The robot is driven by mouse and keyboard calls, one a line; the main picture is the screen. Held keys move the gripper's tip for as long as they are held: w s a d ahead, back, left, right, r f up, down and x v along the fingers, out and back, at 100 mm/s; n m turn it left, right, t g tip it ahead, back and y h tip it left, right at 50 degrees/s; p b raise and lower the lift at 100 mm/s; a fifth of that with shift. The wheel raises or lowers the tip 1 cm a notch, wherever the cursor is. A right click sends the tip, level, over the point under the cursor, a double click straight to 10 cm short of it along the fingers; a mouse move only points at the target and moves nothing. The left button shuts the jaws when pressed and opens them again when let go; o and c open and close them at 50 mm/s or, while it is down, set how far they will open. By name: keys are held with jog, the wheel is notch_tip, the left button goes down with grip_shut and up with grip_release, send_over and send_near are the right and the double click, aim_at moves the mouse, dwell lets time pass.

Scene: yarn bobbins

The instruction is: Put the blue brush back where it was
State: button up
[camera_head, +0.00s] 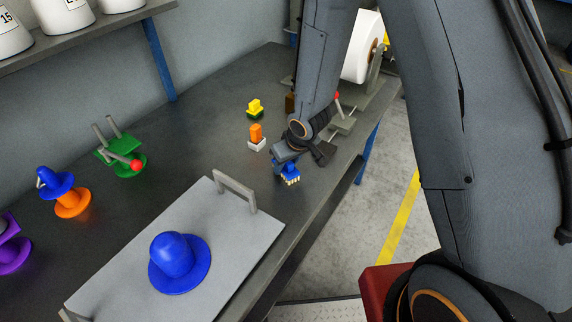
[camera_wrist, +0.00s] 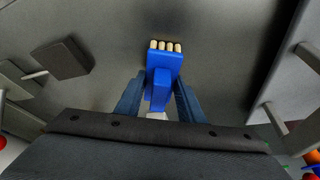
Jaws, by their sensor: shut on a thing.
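The blue brush (camera_head: 289,173) has a blue body and pale bristle tufts. It is at the front part of the dark table, at the end of my arm. My gripper (camera_wrist: 158,100) is shut on the brush's narrower blue part, with one finger on each side. In the wrist view the brush (camera_wrist: 163,62) points its pale tufts toward the top of the picture. In the head view my gripper (camera_head: 284,158) is low by the tabletop. I cannot tell whether the brush touches the table.
An orange block in a white base (camera_head: 257,138) and a yellow piece on a green base (camera_head: 255,108) stand left of my gripper. A grey tray (camera_head: 236,226) holds a blue bobbin (camera_head: 178,260). A stand with a white spool (camera_head: 362,47) is behind. The table's front edge is close.

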jog(key=o, duration=1)
jog(key=shift+f, duration=0.1)
jog(key=shift+s+r, duration=0.1)
jog(key=shift+r, duration=0.5)
jog(key=s+d+r+m+h+p, duration=0.1)
jog(key=s+d+r+p, duration=0.15)
jog(key=d+r, duration=0.5)
jog(key=s+d+r+m+h+p, duration=0.15)
jog(key=s+d+r, duration=0.25)
jog(key=r, duration=0.7)
jog(key=s+d+r+m, duration=0.1)
jog(key=s, duration=0.2)
jog(key=s+d+r+m, duration=0.1)
jog(key=s+r, duration=0.1)
jog(key=s+d+r+m+g, duration=0.1)
jog(key=s+r, duration=0.1)
jog(key=s, duration=0.1)
jog(key=shift+s+d+r+y, duration=0.15)
jog(key=shift+s+d+y, duration=0.05)
jog(key=shift+s+y, duration=0.1)
